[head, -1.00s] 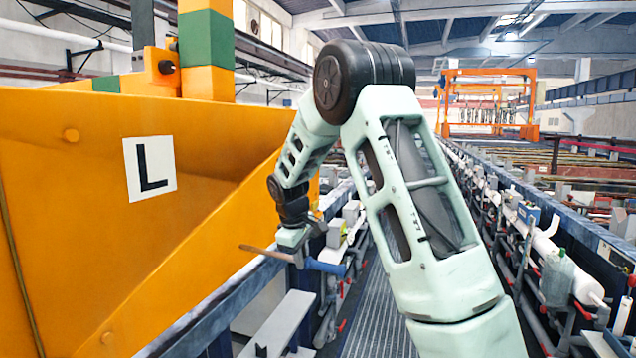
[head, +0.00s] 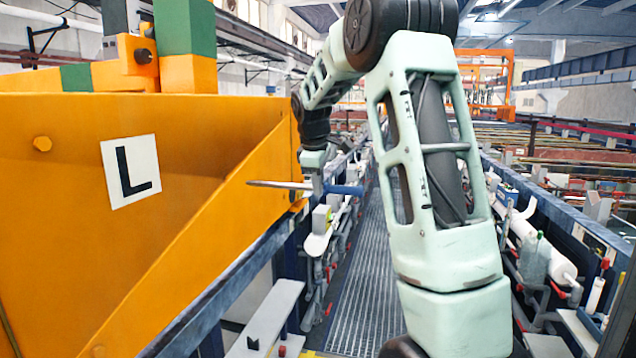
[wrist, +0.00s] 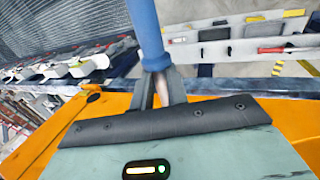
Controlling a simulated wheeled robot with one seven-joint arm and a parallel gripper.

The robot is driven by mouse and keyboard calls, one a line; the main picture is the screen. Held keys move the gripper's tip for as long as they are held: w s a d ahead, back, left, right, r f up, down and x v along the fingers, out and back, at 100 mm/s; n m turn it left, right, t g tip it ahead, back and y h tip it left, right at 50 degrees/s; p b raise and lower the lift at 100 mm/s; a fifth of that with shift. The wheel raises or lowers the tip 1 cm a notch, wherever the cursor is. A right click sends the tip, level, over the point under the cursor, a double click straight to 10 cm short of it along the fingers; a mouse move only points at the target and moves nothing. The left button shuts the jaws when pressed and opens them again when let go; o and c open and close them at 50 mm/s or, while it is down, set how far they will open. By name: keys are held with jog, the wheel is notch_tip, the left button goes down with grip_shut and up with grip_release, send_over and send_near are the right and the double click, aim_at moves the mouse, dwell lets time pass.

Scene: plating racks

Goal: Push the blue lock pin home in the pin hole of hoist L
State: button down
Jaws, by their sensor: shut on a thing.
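The lock pin has a blue handle (head: 344,190) and a thin metal shaft (head: 275,185). My gripper (head: 317,183) is shut on it where handle and shaft meet, and the shaft points left towards hoist L. In the wrist view the blue handle (wrist: 147,30) stands up from between my fingers (wrist: 160,88). Hoist L (head: 75,230) is the big orange body with a white "L" plate (head: 131,171). In the head view the shaft overlaps its sloping side; I cannot tell whether they touch. I cannot make out the pin hole for certain.
A grey grated walkway (head: 360,290) runs ahead below my arm. A dark blue rail (head: 225,300) runs beside the hoist, with a light grey bench (head: 268,318) next to it. Another rail with pipes and red valves (head: 555,255) stands at the right.

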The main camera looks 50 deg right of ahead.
aim_at(261, 182)
jog(key=shift+w+a+r+p, duration=0.1)
jog(key=shift+w+a+p, duration=0.3)
jog(key=shift+w, duration=0.5)
jog(key=shift+w+a+p, duration=0.35)
jog(key=shift+w, duration=0.5)
jog(key=shift+w+a+r+p, duration=0.1)
jog(key=shift+w+a+p, duration=0.3)
jog(key=shift+w, duration=0.5)
jog(key=shift+f, duration=0.1)
jog(key=shift+p, duration=0.45)
jog(key=shift+w+a+p, duration=0.65)
jog(key=shift+w+p, duration=0.3)
jog(key=shift+w, duration=0.7)
jog(key=shift+w+a+p, duration=0.7)
jog(key=shift+w+p, duration=0.3)
jog(key=shift+w, duration=0.6)
jog(key=shift+w+a+p, duration=0.65)
jog(key=shift+w+p, duration=0.3)
jog(key=shift+w, duration=0.7)
